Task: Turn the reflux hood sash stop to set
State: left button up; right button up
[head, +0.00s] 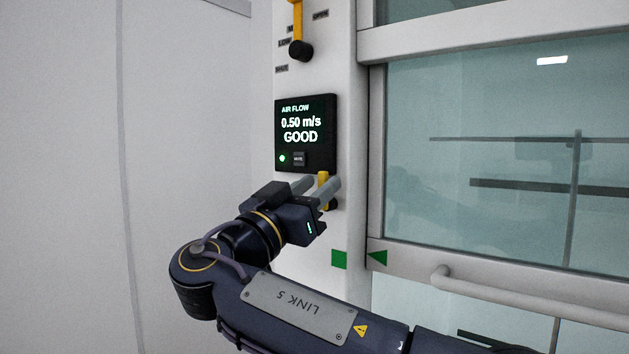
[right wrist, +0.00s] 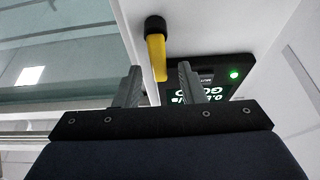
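The sash stop is a yellow lever (head: 323,184) with a black end, on the white post just below the air flow display. In the right wrist view the yellow lever (right wrist: 157,58) shows with its black knob at the top. My right gripper (head: 322,187) is at the lever, its two grey fingers apart. In the right wrist view the gripper (right wrist: 158,85) has one finger on each side of the lever's line, with gaps on both sides. The lever's lower part is partly hidden by a finger in the head view. My left gripper is not in view.
The air flow display (head: 305,132) reads 0.50 m/s GOOD. Another yellow lever (head: 297,22) with a black knob is higher on the post, beside small labels. The glass sash (head: 500,110) and its handle bar (head: 530,300) are at right. Green markers (head: 339,259) sit below.

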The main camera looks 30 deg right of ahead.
jog(key=shift+d, duration=0.1)
jog(key=shift+c, duration=0.2)
grip_shut()
jog(key=shift+n+t+y, duration=0.3)
jog(key=shift+n+t, duration=0.1)
jog(key=shift+w+a+f+n+t+y+p, duration=0.2)
jog(key=shift+w+f+n+t+y+p, duration=0.7)
jog(key=shift+n, duration=2.75)
jog(key=shift+w+a+f+n+t+y, duration=0.1)
jog(key=shift+a+f+n+t+y, duration=0.15)
jog(key=shift+n+y, duration=2.4)
jog(key=shift+w+a+f+n+t+y+p, duration=0.2)
jog(key=shift+w+f+n+t+p, duration=0.35)
jog(key=shift+n, duration=4.05)
jog(key=shift+s+r, duration=0.1)
jog(key=shift+s, duration=0.05)
